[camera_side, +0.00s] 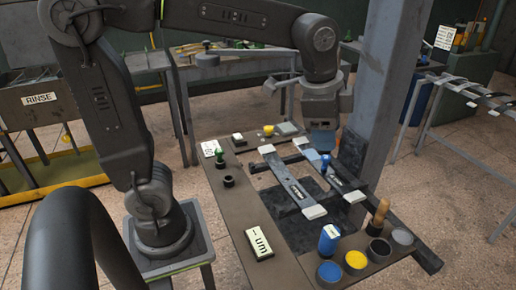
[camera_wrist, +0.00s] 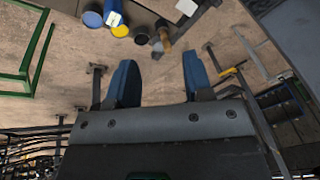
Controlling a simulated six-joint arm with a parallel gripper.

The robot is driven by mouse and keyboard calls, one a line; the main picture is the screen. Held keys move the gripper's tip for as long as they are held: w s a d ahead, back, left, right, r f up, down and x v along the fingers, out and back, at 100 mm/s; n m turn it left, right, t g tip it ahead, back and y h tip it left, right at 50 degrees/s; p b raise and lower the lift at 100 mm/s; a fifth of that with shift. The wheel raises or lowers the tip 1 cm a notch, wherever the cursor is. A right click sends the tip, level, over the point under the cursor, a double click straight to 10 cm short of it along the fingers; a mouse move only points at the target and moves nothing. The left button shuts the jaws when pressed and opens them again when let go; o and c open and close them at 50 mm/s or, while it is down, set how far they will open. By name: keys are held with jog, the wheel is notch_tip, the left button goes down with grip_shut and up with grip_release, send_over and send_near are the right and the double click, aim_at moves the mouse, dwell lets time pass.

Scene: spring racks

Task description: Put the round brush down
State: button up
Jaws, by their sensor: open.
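A wooden-handled tool (camera_side: 380,210), apparently the round brush, stands upright at the right of the bench in the side view, with its lower end at a dark holder or cup. It also shows in the wrist view (camera_wrist: 164,40), beyond the gap between my fingers. My gripper (camera_side: 322,138) is above the far part of the bench near the grey column, well apart from the brush. In the wrist view its two blue fingers (camera_wrist: 158,80) are spread with nothing between them. The brush's bristles cannot be made out.
Blue (camera_side: 329,273), yellow (camera_side: 355,262), black (camera_side: 378,251) and grey (camera_side: 403,237) cups line the near right edge. A blue container (camera_side: 329,238) stands behind them. Flat bars (camera_side: 292,182) with pale ends span the bench's middle. The grey column (camera_side: 381,90) rises close beside my gripper.

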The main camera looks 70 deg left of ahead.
jog(key=s+a+f+n+t, duration=0.1)
jog(key=s+a+f+n, duration=0.1)
jog(key=s+n, duration=0.2)
jog(key=s+a+f+n+t, duration=0.1)
jog(key=s+n, duration=0.3)
jog(key=s, duration=0.4)
jog(key=shift+s+a+f+n+t, duration=0.15)
jog(key=shift+a+f+n+t, duration=0.2)
jog(key=shift+a, duration=0.25)
